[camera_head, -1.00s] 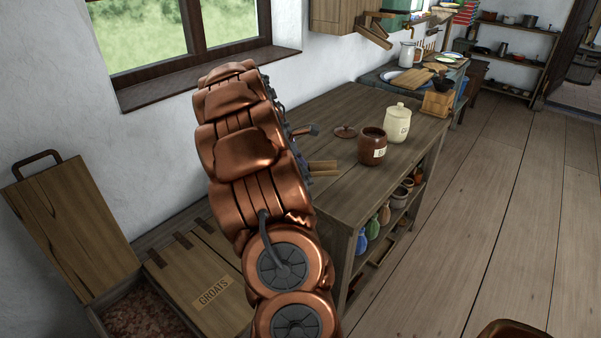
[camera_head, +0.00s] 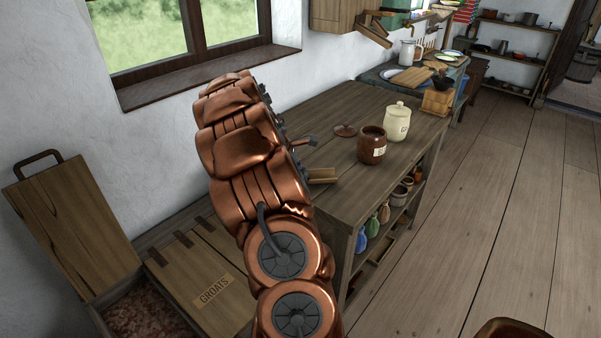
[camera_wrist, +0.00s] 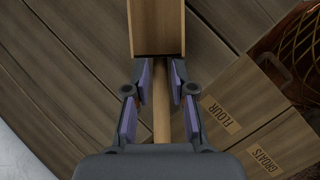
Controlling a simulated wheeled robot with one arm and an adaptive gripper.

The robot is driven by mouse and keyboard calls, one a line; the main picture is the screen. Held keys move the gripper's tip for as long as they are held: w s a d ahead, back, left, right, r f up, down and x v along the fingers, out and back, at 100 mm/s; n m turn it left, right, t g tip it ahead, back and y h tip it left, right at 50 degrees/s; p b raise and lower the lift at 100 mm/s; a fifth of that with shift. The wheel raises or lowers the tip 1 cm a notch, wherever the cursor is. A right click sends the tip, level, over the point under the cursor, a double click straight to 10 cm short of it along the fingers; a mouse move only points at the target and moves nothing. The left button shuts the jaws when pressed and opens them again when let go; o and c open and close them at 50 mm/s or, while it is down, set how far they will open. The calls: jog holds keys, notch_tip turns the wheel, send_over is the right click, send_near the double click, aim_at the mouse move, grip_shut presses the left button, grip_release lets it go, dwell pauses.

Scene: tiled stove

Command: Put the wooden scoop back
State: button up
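The wooden scoop shows in the wrist view, with its box-shaped bowl (camera_wrist: 158,30) at the top and its round handle (camera_wrist: 161,120) running down between the fingers. In the head view, part of the scoop (camera_head: 322,175) shows just right of my copper arm, in front of the counter top (camera_head: 340,205). My arm hides most of the gripper there. I cannot tell how high the scoop is above the counter.
A brown jar (camera_head: 372,147), a cream crock (camera_head: 398,122) and a brown lid (camera_head: 345,130) stand on the counter. A groats bin (camera_head: 205,275) is closed at lower left. Beside it is an open bin (camera_head: 140,312) with grainy contents and a raised lid (camera_head: 70,225). Floor is clear at right.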

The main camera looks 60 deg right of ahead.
jog(key=o, duration=0.3)
